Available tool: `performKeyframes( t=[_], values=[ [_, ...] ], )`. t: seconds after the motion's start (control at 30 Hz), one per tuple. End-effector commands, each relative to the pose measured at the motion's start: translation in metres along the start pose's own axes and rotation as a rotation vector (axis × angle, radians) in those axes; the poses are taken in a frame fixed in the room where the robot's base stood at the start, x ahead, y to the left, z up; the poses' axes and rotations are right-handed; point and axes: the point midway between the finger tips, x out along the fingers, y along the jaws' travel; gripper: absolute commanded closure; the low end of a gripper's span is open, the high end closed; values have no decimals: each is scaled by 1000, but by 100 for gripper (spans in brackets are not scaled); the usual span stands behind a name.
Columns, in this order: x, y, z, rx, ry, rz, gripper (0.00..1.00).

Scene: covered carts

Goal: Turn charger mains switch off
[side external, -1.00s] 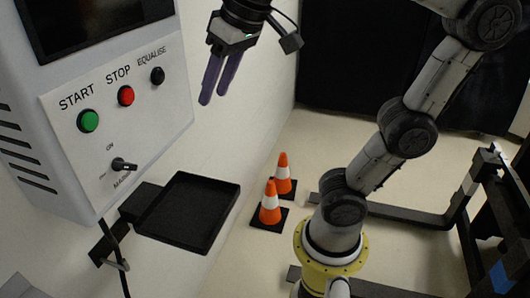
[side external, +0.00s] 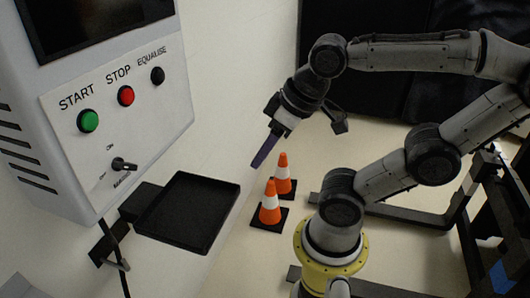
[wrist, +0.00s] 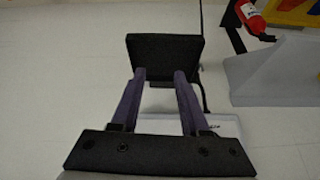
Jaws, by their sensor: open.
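The charger (side external: 178,50) is a pale grey wall box at the left of the side external view. Its mains switch (side external: 122,164) is a small black rotary knob at the lower part of the panel, under green, red and black buttons. The panel face is not seen in the wrist view. My gripper (side external: 257,163) is in mid-air to the right of the charger, well apart from the switch, its fingers pointing down and left. In the wrist view my gripper (wrist: 160,73) shows two purple fingers apart with nothing held between them.
A black tray (side external: 232,187) juts from the wall below the charger; it also shows in the wrist view (wrist: 165,50). Two orange cones (side external: 270,205) stand on the floor. A red extinguisher (wrist: 250,17) is at the wrist view's upper right. Space before the panel is clear.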

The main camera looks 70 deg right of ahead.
Motion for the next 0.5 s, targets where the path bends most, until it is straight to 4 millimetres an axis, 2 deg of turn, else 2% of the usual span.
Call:
performKeyframes(
  t=[0.37, 0.4, 0.5],
  values=[
    [6, -1, 4, -28, 2, -6, 55],
    [6, -1, 4, -28, 2, -6, 57],
    [5, -1, 4, -27, 2, -6, 75]
  ],
)
